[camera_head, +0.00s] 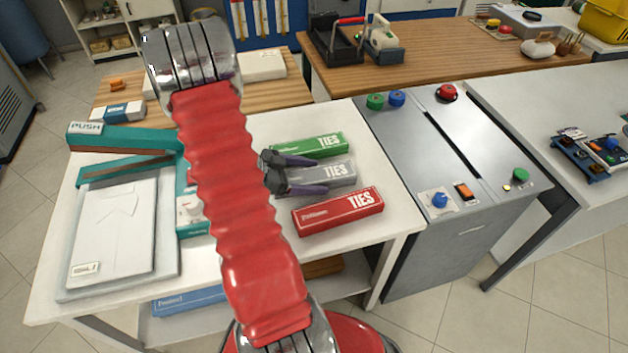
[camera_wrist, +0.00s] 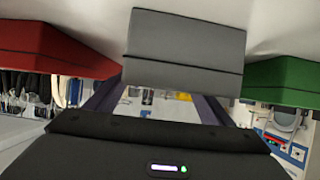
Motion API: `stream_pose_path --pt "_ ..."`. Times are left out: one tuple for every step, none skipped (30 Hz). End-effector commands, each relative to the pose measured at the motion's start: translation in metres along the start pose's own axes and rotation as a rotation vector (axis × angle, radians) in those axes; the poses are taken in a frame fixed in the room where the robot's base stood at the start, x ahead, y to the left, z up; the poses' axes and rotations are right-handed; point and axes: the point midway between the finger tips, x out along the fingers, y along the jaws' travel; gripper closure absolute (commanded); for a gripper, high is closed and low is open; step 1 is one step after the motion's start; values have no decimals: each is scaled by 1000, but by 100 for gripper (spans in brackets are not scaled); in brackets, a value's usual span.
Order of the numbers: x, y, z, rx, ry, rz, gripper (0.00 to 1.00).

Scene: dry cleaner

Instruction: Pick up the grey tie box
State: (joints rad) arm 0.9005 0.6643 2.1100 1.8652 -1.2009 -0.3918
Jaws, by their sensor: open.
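The grey tie box (camera_head: 328,174) lies on the white table between two other tie boxes, its label partly covered by my gripper's jaws. My gripper (camera_head: 318,174) is open in the head view, with its dark and purple fingers reaching to the left part of the grey box. In the wrist view the grey box (camera_wrist: 185,42) is centred just ahead of my open gripper (camera_wrist: 155,100). The two fingers reach toward its lower edge on either side. I cannot tell whether they touch it.
A green tie box (camera_head: 310,146) lies behind the grey one and a red tie box (camera_head: 338,211) in front, both close by. A teal press (camera_head: 120,138) and a folded white shirt (camera_head: 115,230) are at the left. A grey machine (camera_head: 440,150) stands at the right.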

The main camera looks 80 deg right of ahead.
Motion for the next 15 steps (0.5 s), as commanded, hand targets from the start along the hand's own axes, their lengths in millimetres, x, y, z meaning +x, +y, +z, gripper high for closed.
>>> stream_pose_path --pt "5 0 0 -1 0 1 25" --pt "7 0 0 0 0 0 25" --pt "8 0 0 0 0 0 25" --pt "9 0 0 0 0 0 25" --pt "9 0 0 0 -1 -1 25" --pt "9 0 0 0 -1 -1 25" --pt "9 0 0 0 -1 -1 25" --pt "9 0 0 0 -1 -1 25" --pt "9 0 0 0 -1 -1 25" --pt "9 0 0 0 -1 -1 25" --pt "9 0 0 0 -1 -1 25" --pt "9 0 0 0 -1 -1 25" --pt "9 0 0 0 -1 -1 25" --pt "9 0 0 0 -1 -1 25" --pt "9 0 0 0 -1 -1 25"
